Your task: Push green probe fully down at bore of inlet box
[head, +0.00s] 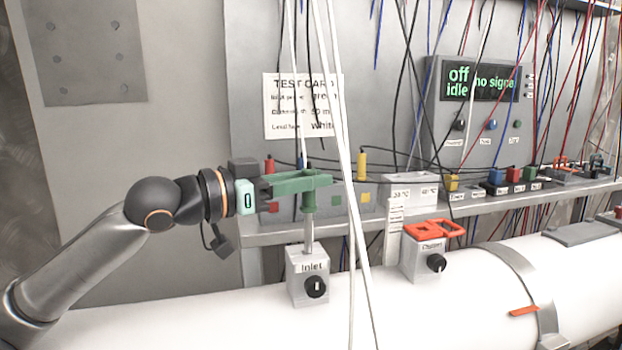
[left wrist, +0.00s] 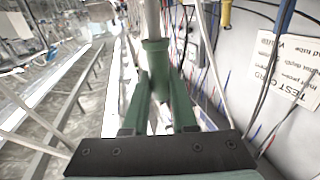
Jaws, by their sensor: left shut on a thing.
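The green probe (head: 308,203) stands upright above the inlet box (head: 308,275), with a long bare length of its metal shaft between the green handle and the box top. The shaft's lower end meets the box top at the bore; how deep it sits inside is hidden. My left gripper (head: 312,179) comes in from the left with green fingers and is shut on the probe's handle. In the left wrist view, the fingers (left wrist: 160,95) close around the green probe (left wrist: 155,58), and its metal shaft runs to the top edge. My right gripper is not in view.
A second box (head: 422,260) with an orange clip stands to the right on the white pipe (head: 480,290). A shelf (head: 400,216) with plugs and a test card (head: 300,105) are behind.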

